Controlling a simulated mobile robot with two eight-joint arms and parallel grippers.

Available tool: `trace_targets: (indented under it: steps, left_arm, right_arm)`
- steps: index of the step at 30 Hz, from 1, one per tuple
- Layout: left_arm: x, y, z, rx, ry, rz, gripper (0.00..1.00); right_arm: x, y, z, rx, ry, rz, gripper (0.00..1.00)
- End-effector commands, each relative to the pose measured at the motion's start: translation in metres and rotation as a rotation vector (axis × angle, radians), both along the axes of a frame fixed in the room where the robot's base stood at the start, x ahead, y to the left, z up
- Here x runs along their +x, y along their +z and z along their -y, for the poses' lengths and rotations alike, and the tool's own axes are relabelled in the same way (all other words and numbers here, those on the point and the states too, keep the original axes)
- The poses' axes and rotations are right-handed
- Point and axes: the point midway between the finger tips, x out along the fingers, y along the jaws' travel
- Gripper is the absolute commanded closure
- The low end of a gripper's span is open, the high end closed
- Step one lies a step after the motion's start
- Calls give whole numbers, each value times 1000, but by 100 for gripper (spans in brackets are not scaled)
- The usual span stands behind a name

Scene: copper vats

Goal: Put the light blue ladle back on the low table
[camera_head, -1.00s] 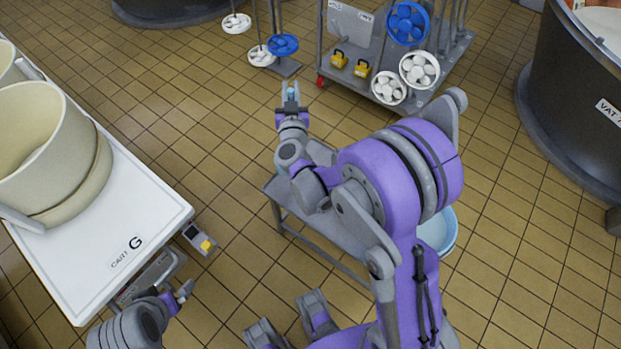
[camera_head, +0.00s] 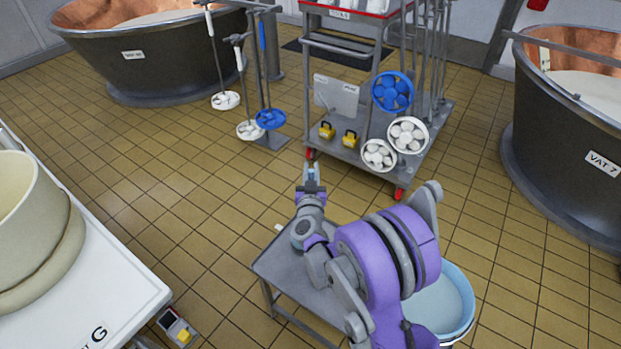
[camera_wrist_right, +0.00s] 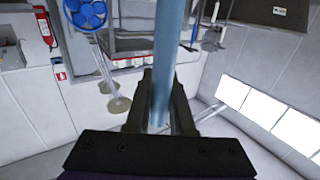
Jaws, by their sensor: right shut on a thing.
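My right gripper (camera_head: 311,172) is shut on the light blue ladle (camera_head: 313,177), of which only a small bit shows in the head view. In the right wrist view the gripper (camera_wrist_right: 160,98) has the ladle's light blue shaft (camera_wrist_right: 167,55) between its fingers, and the shaft runs up out of the picture. I cannot make out the ladle's bowl. The low table (camera_head: 283,272) is grey and stands under my right arm, which hides part of its top. The gripper is beyond the table's far edge. My left gripper is not in view.
A light blue tub (camera_head: 461,285) stands right of the table, partly behind my arm. A grey rack (camera_head: 375,165) with blue and white discs stands ahead. White cart G (camera_head: 120,285) is at left. Dark vats stand at back left (camera_head: 165,65) and right (camera_head: 560,130).

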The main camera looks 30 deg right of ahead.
Motion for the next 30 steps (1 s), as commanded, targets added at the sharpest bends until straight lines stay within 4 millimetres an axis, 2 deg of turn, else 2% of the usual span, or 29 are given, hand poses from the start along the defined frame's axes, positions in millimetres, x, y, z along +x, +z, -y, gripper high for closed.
trace_targets:
  steps: [1,4,16,17,21,30]
  left_arm:
    - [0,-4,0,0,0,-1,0]
    - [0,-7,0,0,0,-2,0]
    - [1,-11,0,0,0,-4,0]
    - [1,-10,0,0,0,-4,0]
    - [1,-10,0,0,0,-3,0]
    - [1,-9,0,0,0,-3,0]
  right_arm:
    - [1,-10,0,0,0,0,100]
    - [0,-21,0,0,0,0,100]
    - [0,-25,0,0,0,0,100]
    - [0,-24,0,0,0,0,73]
    - [0,-24,0,0,0,0,49]
    - [0,-22,0,0,0,0,49]
